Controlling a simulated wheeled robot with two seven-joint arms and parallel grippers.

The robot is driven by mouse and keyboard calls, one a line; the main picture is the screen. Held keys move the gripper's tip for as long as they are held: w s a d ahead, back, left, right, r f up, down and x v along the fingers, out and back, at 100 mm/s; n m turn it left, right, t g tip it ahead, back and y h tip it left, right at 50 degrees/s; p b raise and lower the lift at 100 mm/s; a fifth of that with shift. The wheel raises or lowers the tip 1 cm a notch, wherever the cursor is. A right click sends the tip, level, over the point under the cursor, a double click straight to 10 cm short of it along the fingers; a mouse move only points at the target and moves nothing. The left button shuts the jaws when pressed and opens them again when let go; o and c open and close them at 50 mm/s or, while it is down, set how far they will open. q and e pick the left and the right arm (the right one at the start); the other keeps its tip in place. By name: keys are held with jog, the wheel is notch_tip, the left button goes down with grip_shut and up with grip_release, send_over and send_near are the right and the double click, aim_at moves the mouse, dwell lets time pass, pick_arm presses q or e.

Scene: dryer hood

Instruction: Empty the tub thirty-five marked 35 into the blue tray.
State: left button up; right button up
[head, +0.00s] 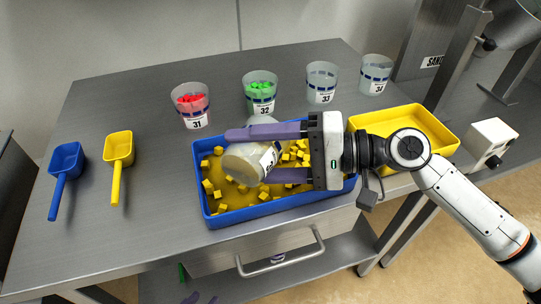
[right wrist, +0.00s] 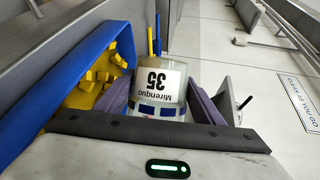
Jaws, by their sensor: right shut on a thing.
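The tub marked 35 (head: 245,163) is a translucent cup, tipped on its side over the blue tray (head: 212,218). Its label (right wrist: 158,82) shows upside down in the right wrist view. My right gripper (head: 248,156) is shut on the tub, with one purple finger on each side. Many yellow cubes (head: 225,196) lie spread over the tray floor; some also show in the right wrist view (right wrist: 103,75). The tub's inside is mostly hidden, so I cannot tell whether cubes stay in it. My left gripper (head: 200,299) shows only its purple tips at the bottom edge.
Tubs 31 (head: 190,106), 32 (head: 260,93), 33 (head: 321,83) and 34 (head: 375,74) stand along the back. A yellow tray (head: 440,122) is right of the blue one. A blue scoop (head: 65,165) and a yellow scoop (head: 118,152) lie at left.

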jog(key=shift+w+d+r+m+g+y+p, duration=0.2)
jog(key=shift+w+r+m+y, duration=0.15)
jog(key=shift+m, duration=0.2)
jog(key=shift+w+d+r+m+g+y+p, duration=0.1)
jog(key=shift+w+r+m+y+p, duration=0.15)
jog(key=shift+m, duration=0.3)
dwell(1.1)
jog(key=shift+s, duration=0.1)
